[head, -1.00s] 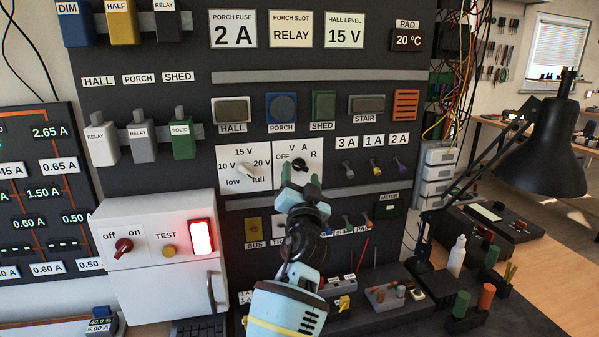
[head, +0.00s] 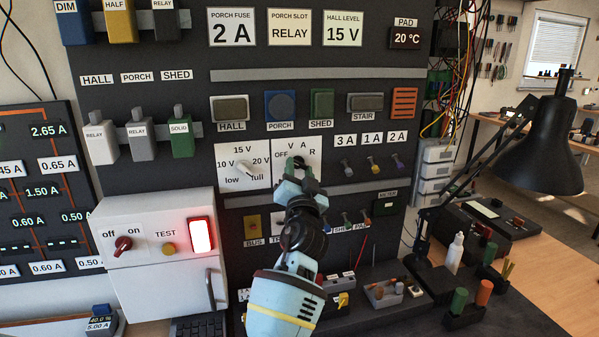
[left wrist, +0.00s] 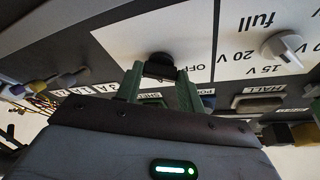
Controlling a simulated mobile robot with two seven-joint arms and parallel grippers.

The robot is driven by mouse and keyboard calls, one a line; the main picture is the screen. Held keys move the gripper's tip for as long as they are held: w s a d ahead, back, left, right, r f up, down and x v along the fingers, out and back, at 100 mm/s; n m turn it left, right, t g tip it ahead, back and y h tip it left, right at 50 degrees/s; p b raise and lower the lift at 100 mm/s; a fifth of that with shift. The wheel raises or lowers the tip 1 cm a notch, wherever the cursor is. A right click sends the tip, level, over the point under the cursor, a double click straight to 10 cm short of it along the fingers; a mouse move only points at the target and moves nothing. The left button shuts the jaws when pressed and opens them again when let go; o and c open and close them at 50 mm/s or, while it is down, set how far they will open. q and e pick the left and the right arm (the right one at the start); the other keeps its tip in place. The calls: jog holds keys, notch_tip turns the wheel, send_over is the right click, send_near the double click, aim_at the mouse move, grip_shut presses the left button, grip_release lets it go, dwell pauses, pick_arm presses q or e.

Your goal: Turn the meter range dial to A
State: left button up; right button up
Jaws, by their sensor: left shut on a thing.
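The meter range dial (head: 297,163) is a small black knob on a white plate marked OFF, V, A and R. In the left wrist view the black dial (left wrist: 159,65) sits between the green fingers of my left gripper (left wrist: 160,80). In the head view my left gripper (head: 298,172) reaches up to the dial from below and is shut on it. The gripper covers most of the dial, and I cannot tell which mark it points to. My right gripper is not in view.
A white level dial (head: 244,169) sits on the plate just left. Fuses (head: 372,164) hang to the right. Above are several buttons such as PORCH (head: 280,106). A white box (head: 160,257) with a lit red switch stands lower left, and a black lamp (head: 541,145) stands at the right.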

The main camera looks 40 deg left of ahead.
pick_arm(q)
jog(key=m+h+p, duration=0.1)
jog(key=m+p, duration=0.1)
jog(key=r+m+h+p, duration=0.1)
jog(key=m+p, duration=0.1)
jog(key=m, duration=0.1)
jog(key=shift+s+a+r+t, duration=0.1)
jog(key=shift+s+a+t, duration=0.1)
jog(key=shift+t, duration=0.1)
jog(key=shift+m+h, duration=0.4)
jog(key=shift+m, duration=0.3)
jog(key=shift+f+m+h, duration=0.2)
jog(key=shift+m+h, duration=0.3)
jog(key=shift+m, duration=0.5)
jog(key=shift+m+g+h, duration=0.3)
jog(key=shift+m+g, duration=0.1)
jog(key=shift+m, duration=0.6)
jog(key=m+g+h, duration=0.1)
jog(key=m, duration=0.3)
jog(key=shift+r+m+g, duration=0.1)
jog(key=shift+m+g, duration=0.6)
jog(key=shift+m, duration=0.5)
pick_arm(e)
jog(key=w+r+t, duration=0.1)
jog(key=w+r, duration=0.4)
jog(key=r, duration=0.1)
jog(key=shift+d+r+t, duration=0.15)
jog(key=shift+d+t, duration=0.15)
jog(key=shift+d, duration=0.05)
